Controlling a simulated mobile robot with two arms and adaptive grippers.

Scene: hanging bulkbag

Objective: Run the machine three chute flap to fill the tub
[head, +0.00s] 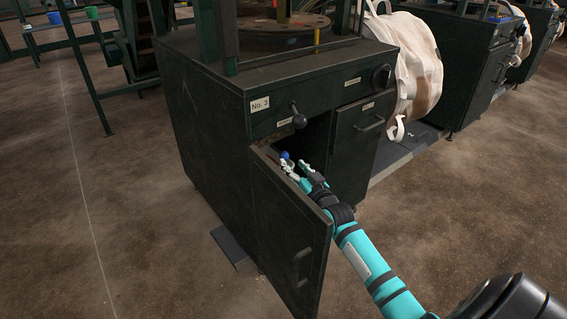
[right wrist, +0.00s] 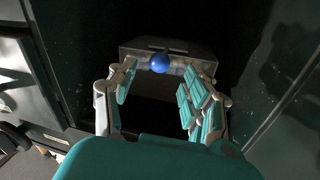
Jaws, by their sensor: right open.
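The dark green machine (head: 205,115) carries a "No. 3" label. Its left front door (head: 285,225) stands open towards me. A blue ball knob (head: 285,155) shows inside the dark compartment. In the right wrist view the blue knob (right wrist: 159,63) sits in front of a grey box-like part (right wrist: 137,48). My right gripper (head: 298,171) is open at the compartment mouth, with the knob between or just beyond its fingertips; I cannot tell whether they touch. My left gripper is not in view. I cannot make out the chute flap or tub; the compartment's lower part is dark.
A black ball-ended lever (head: 298,118) and a round dial (head: 381,76) are on the front panel. A closed right door (head: 355,145) adjoins the opening. A white bulk bag (head: 415,60) hangs behind. Open floor (head: 130,200) lies left.

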